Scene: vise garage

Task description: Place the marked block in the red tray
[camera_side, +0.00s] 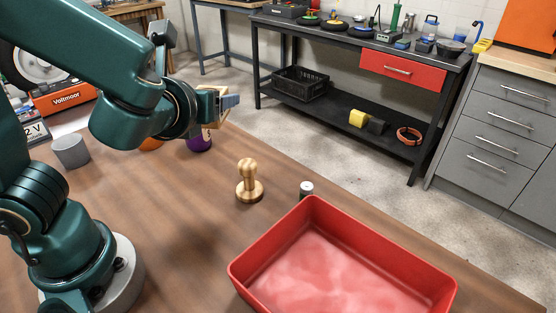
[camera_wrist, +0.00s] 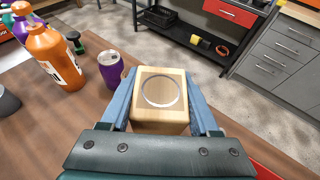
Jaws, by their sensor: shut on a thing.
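The marked block (camera_wrist: 160,98) is a pale wooden block with a grey ring on its face. My gripper (camera_wrist: 162,84) is shut on it in the wrist view, with a blue finger on each side. In the side view my gripper (camera_side: 226,101) holds the block, partly hidden by a finger, above the far part of the table. The red tray (camera_side: 268,255) stands at the front right of the table, apart from my gripper. The part of its floor that shows is bare. Only a sliver of red shows at the lower right of the wrist view.
A brass stamp-like piece (camera_side: 249,182) and a small dark cylinder with a pale top (camera_side: 306,190) stand between my gripper and the tray. A purple tumbler (camera_wrist: 110,68) and an orange bottle (camera_wrist: 54,58) stand left of the block. A grey cup (camera_side: 71,151) is at left.

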